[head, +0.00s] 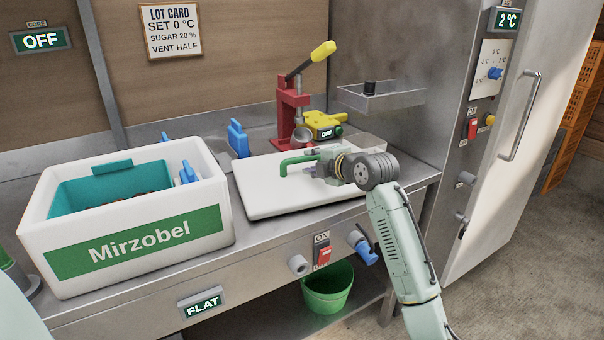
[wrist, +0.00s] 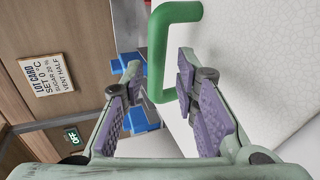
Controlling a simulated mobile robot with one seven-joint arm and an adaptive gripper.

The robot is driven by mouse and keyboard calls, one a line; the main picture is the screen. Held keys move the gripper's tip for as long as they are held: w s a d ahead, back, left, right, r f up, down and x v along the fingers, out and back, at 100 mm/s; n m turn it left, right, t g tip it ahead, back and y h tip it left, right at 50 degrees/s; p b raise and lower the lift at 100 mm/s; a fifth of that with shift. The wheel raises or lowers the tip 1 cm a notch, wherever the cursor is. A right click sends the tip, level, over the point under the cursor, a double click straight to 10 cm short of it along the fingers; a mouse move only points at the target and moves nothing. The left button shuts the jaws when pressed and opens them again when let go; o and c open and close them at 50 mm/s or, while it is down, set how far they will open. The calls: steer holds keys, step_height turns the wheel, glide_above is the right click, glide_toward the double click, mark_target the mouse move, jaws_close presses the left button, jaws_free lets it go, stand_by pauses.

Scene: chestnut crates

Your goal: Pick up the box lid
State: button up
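The box lid (head: 280,200) is a white slab lying flat on the steel counter, right of the white Mirzobel box (head: 62,240). Its green handle (head: 284,166) stands up from its top. My gripper (head: 312,168) is just above the lid, at the handle. In the wrist view the handle bar (wrist: 156,50) shows between the two purple-padded fingertips of my gripper (wrist: 160,75), with gaps on both sides. The fingers are apart. I cannot tell how deep the bar sits between them. The lid surface (wrist: 260,60) also fills the right of the wrist view.
The box is open, with a teal liner (head: 70,197) and blue clips. Behind the lid stand a red press (head: 287,112) with a yellow-tipped lever, a yellow device (head: 322,123) and a blue object (head: 238,138). A steel cabinet (head: 450,130) stands right. A green bucket (head: 328,293) sits below.

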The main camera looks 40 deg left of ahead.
mark_target(304, 159)
steer(key=p+x, duration=0.1)
steer(key=x, duration=0.1)
steer(key=p+x, duration=0.1)
steer(key=x, duration=0.1)
steer(key=shift+s+a+r, duration=0.15)
steer(key=shift+a, duration=0.45)
steer(key=shift+c, duration=0.3)
jaws_close()
